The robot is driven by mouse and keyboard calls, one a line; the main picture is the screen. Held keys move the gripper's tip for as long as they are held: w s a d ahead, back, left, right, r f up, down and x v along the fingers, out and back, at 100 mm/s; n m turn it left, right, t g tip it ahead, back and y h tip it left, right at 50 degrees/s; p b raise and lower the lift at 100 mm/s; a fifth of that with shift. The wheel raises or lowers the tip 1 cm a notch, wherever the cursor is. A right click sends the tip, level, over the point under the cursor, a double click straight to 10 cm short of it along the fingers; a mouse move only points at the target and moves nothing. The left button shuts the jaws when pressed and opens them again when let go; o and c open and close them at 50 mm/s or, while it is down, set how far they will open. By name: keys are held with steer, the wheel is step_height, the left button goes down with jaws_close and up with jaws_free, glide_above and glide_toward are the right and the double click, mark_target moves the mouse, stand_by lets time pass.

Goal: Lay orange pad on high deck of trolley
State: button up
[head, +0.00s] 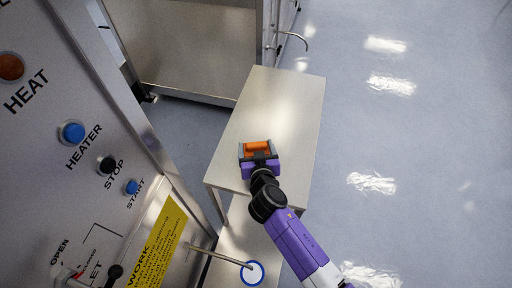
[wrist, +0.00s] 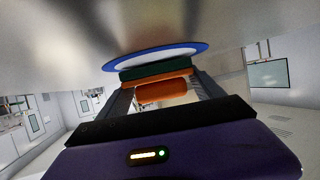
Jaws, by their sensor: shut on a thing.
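The trolley's high deck (head: 282,108) is a bare pale metal top in the head view. My gripper (head: 258,150) is over its near part, shut on the orange pad (head: 257,146). In the wrist view, the pad's orange handle (wrist: 163,92) is between my fingers, with an orange strip and a dark green face (wrist: 155,70) beyond it. A white disc with a blue rim (wrist: 150,60) shows just past the green face, against a metal surface. I cannot tell whether the green face touches it.
The trolley's lower deck (head: 232,240) carries another blue-rimmed white disc (head: 254,272) by a thin metal pipe (head: 220,256). A panel with buttons (head: 72,133) stands at left. A steel cabinet (head: 190,45) stands behind. Open floor (head: 420,150) lies right.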

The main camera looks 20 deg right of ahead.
steer(key=shift+f, duration=0.25)
steer(key=o, duration=1.4)
steer(key=shift+c, duration=0.2)
steer(key=shift+r, duration=0.15)
steer(key=shift+r, duration=0.15)
steer(key=b+v, duration=0.2)
steer(key=v, duration=1)
